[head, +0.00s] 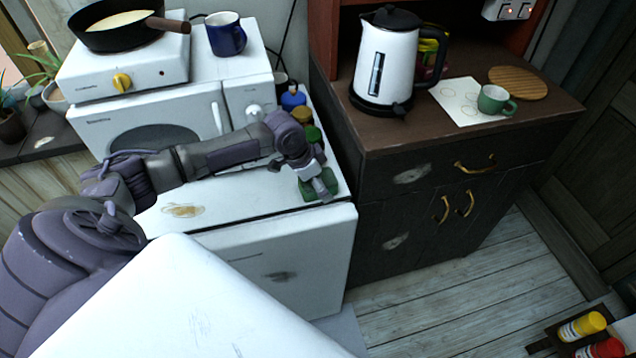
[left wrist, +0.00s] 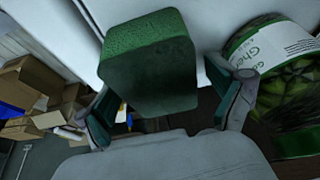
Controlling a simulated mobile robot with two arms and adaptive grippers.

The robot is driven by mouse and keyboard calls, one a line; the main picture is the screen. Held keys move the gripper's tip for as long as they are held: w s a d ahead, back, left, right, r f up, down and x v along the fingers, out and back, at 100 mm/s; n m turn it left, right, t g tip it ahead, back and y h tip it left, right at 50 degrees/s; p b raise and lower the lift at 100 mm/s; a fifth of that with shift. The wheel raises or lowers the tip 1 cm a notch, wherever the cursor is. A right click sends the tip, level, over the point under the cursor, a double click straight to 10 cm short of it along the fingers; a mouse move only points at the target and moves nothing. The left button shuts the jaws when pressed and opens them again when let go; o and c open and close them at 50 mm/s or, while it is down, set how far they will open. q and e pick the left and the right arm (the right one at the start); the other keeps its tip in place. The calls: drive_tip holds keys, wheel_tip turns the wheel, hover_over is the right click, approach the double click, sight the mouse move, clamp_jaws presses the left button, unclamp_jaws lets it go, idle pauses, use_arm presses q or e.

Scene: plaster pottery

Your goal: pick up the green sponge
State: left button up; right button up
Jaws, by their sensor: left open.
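The green sponge (head: 307,191) lies on the white top near its front right corner, partly hidden by my left gripper (head: 323,184). In the left wrist view the sponge (left wrist: 150,65) is a large dark green block with a textured lighter end. There the two fingers of my left gripper (left wrist: 165,97) stand apart, one on each side of the sponge's near end. A gap shows beside the left finger; I cannot tell whether the right finger touches. My right gripper is not in view.
Jars and a blue-capped bottle (head: 293,98) stand just behind the sponge. A gherkin jar (left wrist: 275,70) is close to the right finger. The white microwave (head: 165,115) is behind my left forearm. A kettle (head: 385,65) and green mug (head: 494,100) stand on the dark cabinet.

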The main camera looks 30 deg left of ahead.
use_arm(q)
drive_tip(key=shift+f, duration=0.1)
drive_tip(key=c, duration=0.8)
drive_tip(key=shift+c, duration=0.2)
